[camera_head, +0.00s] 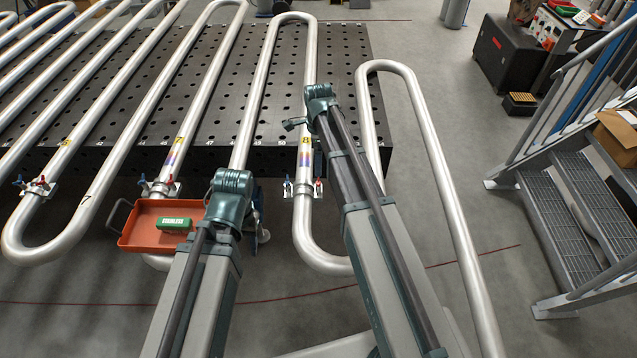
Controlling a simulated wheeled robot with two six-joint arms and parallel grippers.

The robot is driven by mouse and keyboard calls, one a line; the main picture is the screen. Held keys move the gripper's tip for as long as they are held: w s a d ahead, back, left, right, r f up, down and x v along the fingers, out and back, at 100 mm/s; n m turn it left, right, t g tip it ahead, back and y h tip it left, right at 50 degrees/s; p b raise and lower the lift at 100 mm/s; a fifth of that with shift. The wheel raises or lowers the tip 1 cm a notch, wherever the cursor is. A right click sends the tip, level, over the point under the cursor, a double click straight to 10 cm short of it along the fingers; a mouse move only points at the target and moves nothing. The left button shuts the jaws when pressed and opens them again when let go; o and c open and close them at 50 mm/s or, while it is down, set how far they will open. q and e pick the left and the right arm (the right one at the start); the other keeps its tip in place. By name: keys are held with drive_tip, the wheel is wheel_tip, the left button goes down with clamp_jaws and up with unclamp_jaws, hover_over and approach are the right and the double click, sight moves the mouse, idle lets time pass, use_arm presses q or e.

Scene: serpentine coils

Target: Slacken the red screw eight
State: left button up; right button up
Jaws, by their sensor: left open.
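The tube with the yellow tag 8 (306,141) runs down to a U-bend. A clamp sits on it below the tag. Its red screw eight (318,186) is on the right side and a blue screw (288,187) is on the left. My left gripper (262,236) shows partly behind my left arm, low and left of the clamp. It is open and apart from the screw.
An orange tray (150,240) with a green box (175,225) lies left of my left arm. More serpentine tubes cross the black perforated table (340,60). Tube 7's clamp (160,188) also has red and blue screws. Metal stairs (560,215) stand at right.

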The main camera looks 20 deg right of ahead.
sight(318, 182)
wheel_tip(318, 182, down, 8)
drive_tip(key=b, duration=0.7)
drive_tip(key=shift+f, duration=0.1)
drive_tip(key=c, duration=1.4)
